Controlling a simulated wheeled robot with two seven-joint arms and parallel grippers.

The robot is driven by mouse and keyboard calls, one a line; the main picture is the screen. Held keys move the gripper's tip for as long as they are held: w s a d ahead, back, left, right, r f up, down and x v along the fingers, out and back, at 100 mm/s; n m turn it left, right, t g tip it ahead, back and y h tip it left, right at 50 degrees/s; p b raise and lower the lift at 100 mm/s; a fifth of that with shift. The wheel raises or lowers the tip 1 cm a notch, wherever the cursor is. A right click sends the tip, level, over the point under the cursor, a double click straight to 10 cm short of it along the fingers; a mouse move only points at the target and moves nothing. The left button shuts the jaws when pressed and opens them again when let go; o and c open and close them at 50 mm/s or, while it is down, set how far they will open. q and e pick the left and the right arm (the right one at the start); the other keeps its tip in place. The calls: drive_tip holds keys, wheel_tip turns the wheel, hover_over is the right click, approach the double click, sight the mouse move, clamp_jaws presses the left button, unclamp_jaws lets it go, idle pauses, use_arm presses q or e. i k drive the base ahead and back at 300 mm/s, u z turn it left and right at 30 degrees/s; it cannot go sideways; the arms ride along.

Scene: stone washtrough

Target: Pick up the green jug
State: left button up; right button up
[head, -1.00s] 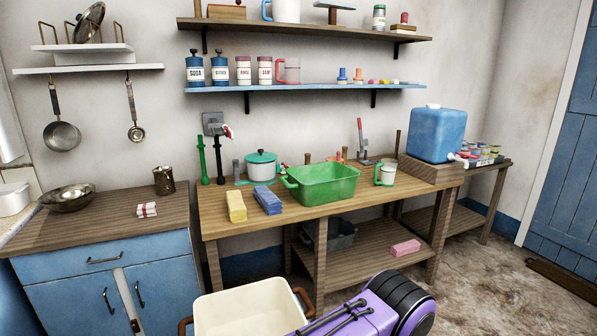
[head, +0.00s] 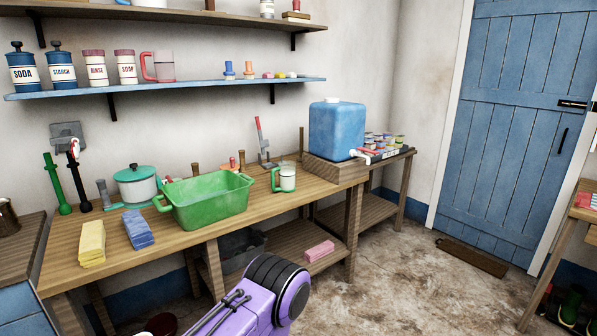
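The green jug (head: 287,178) stands upright on the wooden bench in the head view, just right of the large green tub. It has a pale, see-through-looking body and a green handle on its left side. It is apart from the tub, and nothing covers it. Neither of my grippers is in view, so I cannot see their fingers or what they hold.
The green tub (head: 210,201) stands left of the jug on the wooden bench (head: 262,203). A blue water container (head: 336,130) sits to the right on a wooden block. Yellow (head: 92,243) and blue (head: 138,230) blocks lie at left. Bench is bare before the jug.

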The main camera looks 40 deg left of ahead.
sight(286, 169)
drive_tip(key=i, duration=2.45)
drive_tip(key=u, duration=1.95)
drive_tip(key=i, duration=0.5)
drive_tip(key=u, duration=0.95)
